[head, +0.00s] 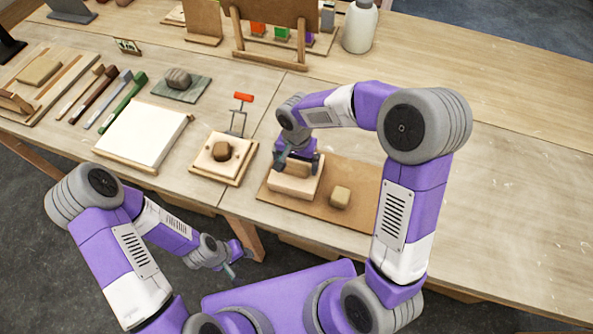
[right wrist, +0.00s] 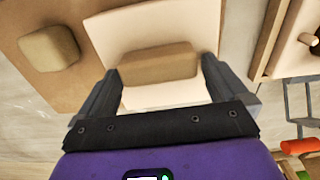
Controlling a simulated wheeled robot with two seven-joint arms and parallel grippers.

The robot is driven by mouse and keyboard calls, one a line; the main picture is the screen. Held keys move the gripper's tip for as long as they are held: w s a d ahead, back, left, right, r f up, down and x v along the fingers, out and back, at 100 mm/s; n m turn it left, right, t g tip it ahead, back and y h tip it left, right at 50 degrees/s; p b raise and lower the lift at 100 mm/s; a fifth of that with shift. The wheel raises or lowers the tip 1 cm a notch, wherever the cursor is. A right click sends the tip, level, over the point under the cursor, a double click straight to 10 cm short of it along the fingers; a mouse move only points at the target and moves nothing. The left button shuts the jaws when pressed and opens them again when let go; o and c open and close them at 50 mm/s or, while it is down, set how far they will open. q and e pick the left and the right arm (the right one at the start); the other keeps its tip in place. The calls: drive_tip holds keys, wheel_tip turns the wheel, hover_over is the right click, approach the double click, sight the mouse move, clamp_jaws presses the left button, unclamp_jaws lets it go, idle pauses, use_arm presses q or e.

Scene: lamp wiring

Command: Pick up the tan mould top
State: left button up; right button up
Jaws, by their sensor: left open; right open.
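The tan mould top is a pale tan block (head: 293,185) with a darker tan grip bar on it, lying on a brown board (head: 358,216). In the right wrist view the pale block (right wrist: 108,32) and its bar (right wrist: 158,64) show clearly. My right gripper (head: 297,164) is over the block from above. In the right wrist view my right gripper (right wrist: 158,76) is open, with one finger at each end of the bar. I cannot tell whether they touch it. My left gripper (head: 239,266) is open and empty, low in front of the table edge.
A small rounded tan block (head: 340,196) sits on the board's right side. A square wooden fixture (head: 222,152) with a red-handled clamp (head: 243,97) stands left of the board. A white slab (head: 142,132) lies further left. The table's right side is clear.

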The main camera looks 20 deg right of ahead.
drive_tip(key=shift+c, duration=0.5)
drive_tip(key=shift+w+r, duration=0.1)
clamp_jaws()
